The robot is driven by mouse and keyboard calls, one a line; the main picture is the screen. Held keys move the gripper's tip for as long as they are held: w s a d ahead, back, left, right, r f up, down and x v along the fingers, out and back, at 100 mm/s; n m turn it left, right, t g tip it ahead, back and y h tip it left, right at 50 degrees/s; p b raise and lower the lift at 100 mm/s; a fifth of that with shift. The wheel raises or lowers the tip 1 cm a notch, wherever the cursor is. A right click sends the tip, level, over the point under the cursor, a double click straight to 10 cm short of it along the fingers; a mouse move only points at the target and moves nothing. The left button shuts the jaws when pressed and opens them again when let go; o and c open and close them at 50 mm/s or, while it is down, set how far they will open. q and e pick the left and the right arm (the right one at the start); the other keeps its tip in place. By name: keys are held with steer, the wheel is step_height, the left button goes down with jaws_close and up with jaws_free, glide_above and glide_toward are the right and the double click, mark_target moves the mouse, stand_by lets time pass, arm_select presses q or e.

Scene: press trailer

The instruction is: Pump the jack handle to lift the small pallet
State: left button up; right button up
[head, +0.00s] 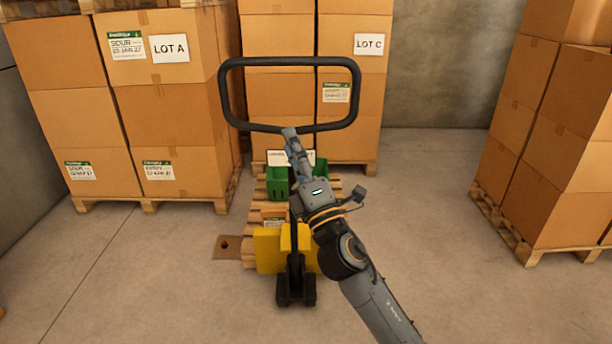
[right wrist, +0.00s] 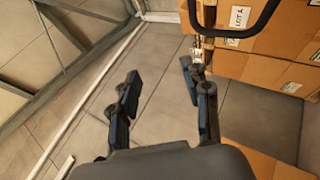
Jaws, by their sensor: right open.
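The jack handle (head: 355,97) is a black rounded loop standing upright above the yellow pallet jack (head: 268,250). The small pallet (head: 332,185) lies low behind the jack's yellow body and carries a green crate (head: 277,183). My right gripper (head: 290,133) is at the lower bar of the loop in the head view; contact cannot be told. In the right wrist view my right gripper (right wrist: 160,70) is open, with only floor showing between its fingers. The handle's black bar (right wrist: 243,32) passes beyond the right finger there. My arm hides part of the pallet and jack. My left gripper is not in view.
Tall box stacks on pallets stand at the left (head: 165,110), behind the handle (head: 277,100) and at the right (head: 560,150). A concrete wall (head: 450,60) closes the back. Bare floor (head: 430,200) lies between the jack and the right stack.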

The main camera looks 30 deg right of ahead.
steer(key=v, duration=0.8)
steer(key=w+a+f+m+g+p, duration=0.1)
steer(key=w+f+m+g, duration=0.2)
steer(key=f, duration=0.9)
steer(key=w+f+m+g, duration=0.3)
steer(key=f, duration=0.9)
steer(key=s+a+f+m+g+y+p, duration=0.1)
steer(key=s+f+m+g, duration=0.2)
steer(key=f, duration=0.9)
steer(key=s+a+f+m+g+y+p, duration=0.1)
steer(key=s+a+f+g, duration=0.3)
steer(key=f, duration=0.8)
steer(key=s+f+m+g, duration=0.4)
steer(key=s+f+g, duration=0.1)
steer(key=s+f, duration=1.4)
steer(key=s+f+m+g, duration=0.2)
steer(key=s+f, duration=0.1)
steer(key=s, duration=0.8)
steer(key=s+f+m+g+p, duration=0.1)
steer(key=s+f+g, duration=0.2)
steer(key=s, duration=0.8)
steer(key=shift+s+m, duration=0.2)
steer(key=shift+m, duration=0.2)
